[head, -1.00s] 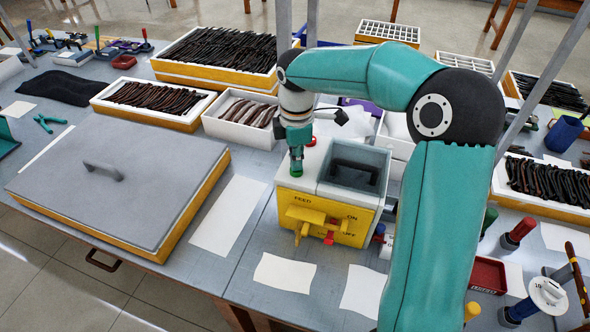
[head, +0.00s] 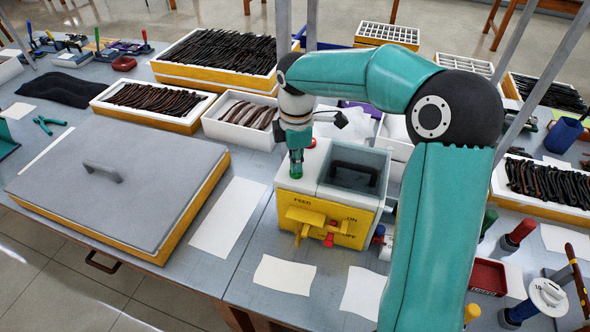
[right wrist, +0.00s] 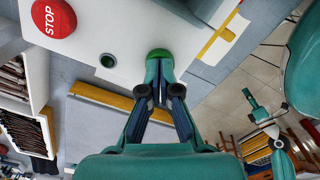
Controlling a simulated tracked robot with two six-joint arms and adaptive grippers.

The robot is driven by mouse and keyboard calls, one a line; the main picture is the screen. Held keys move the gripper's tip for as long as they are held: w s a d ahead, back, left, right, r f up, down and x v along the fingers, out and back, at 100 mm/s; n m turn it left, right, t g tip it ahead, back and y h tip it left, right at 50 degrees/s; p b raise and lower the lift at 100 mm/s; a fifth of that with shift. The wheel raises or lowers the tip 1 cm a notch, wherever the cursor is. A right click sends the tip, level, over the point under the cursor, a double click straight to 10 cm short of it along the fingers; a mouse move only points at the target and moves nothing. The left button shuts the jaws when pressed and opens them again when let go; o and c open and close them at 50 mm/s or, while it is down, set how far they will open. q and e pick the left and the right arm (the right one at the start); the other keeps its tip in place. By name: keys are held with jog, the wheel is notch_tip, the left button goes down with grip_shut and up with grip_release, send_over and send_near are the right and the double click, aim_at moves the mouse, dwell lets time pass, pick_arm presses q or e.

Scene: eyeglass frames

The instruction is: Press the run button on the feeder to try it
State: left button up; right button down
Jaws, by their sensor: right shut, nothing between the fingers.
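The feeder (head: 287,206) is a white and yellow box with an open grey hopper, FEED, ON and OFF lettering and a red knob (head: 329,240) on its front. Its green button (head: 296,172) is on the white top, and it also shows in the right wrist view (right wrist: 158,53). My right gripper (head: 296,163) is shut and empty, pointing down at the green button. In the right wrist view its fingertips (right wrist: 159,76) overlap the button's edge; whether they touch or press it I cannot tell. My left gripper is out of view.
A red STOP button (right wrist: 53,17) and a small dark green round fitting (right wrist: 108,60) are on the feeder top. A grey-lidded box (head: 150,180) stands left of the feeder. Trays of dark parts (head: 155,105) stand behind. White sheets (head: 284,273) lie in front.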

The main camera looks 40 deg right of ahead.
jog(key=shift+r+p, duration=2.05)
jog(key=shift+r, duration=0.5)
